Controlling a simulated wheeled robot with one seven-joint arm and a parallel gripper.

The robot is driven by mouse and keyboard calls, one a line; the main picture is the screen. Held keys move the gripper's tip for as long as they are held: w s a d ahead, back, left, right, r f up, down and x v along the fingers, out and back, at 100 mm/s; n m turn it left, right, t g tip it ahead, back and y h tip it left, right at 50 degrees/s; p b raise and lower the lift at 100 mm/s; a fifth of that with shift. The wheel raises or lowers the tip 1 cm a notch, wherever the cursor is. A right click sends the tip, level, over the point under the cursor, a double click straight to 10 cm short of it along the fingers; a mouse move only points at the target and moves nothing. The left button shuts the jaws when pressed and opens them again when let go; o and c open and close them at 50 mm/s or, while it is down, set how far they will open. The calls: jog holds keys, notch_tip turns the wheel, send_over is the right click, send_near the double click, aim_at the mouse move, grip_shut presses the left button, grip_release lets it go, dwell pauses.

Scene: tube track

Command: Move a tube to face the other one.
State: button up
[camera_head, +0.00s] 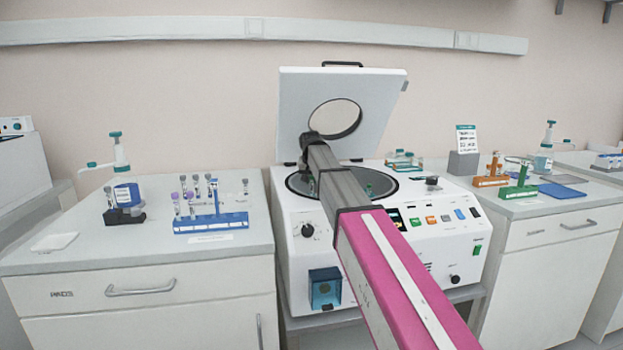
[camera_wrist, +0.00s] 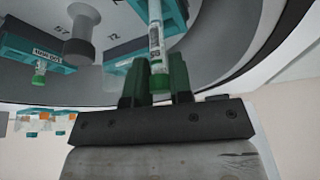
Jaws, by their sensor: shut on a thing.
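The white centrifuge (camera_head: 440,225) stands in the middle with its lid (camera_head: 300,100) open and its round rotor bowl (camera_head: 400,185) showing. My arm reaches over the bowl and hides part of it. In the wrist view my gripper (camera_wrist: 161,75) has green fingers shut on a labelled tube (camera_wrist: 157,38) with a green cap. The tube's far end lies at a teal bucket (camera_wrist: 172,14); I cannot tell whether it is seated in it. The other tube (camera_wrist: 39,76), also green-capped, shows at another teal bucket (camera_wrist: 30,50) on the left.
The rotor hub (camera_wrist: 80,40) stands between the buckets. On the left bench are a blue rack (camera_head: 210,222) of tubes and a dispenser bottle (camera_head: 122,185). On the right bench are an orange rack (camera_head: 490,181), a green rack (camera_head: 518,191) and a blue mat (camera_head: 562,191).

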jog(key=shift+f, duration=1.3)
jog(key=o, duration=0.8)
jog(key=shift+r, duration=0.1)
jog(key=v, duration=1)
jog(key=shift+r, duration=0.3)
jog(key=shift+s, duration=0.1)
